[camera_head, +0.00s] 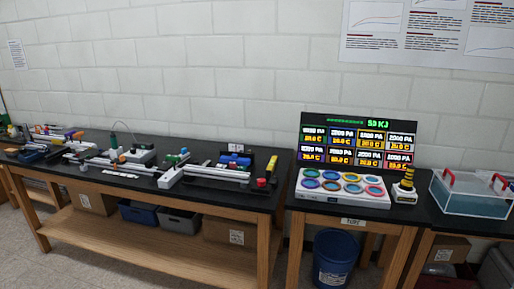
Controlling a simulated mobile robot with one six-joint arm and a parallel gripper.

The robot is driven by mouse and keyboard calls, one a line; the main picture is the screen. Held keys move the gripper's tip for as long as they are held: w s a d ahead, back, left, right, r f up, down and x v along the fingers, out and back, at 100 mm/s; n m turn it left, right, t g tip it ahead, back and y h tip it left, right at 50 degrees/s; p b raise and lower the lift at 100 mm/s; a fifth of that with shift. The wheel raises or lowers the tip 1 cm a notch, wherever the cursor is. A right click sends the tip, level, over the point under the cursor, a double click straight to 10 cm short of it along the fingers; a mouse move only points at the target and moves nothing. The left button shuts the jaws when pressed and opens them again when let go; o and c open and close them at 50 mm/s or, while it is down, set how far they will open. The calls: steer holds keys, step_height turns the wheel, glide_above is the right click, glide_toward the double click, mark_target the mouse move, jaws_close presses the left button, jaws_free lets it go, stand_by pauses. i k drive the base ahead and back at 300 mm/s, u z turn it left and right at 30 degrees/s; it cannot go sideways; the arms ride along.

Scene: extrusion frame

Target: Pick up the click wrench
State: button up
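I cannot make out the click wrench for certain; the tools and parts on the long left bench (115,182) are too small to tell apart. My gripper is not in view.
A clear tank (472,193) stands at right. A blue bin (335,256) is below. Floor shows in front.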

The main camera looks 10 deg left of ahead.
mark_target(175, 158)
steer(key=z, duration=0.15)
steer(key=i, duration=0.8)
steer(key=u, duration=0.6)
steer(key=i, duration=0.75)
steer(key=u, duration=0.4)
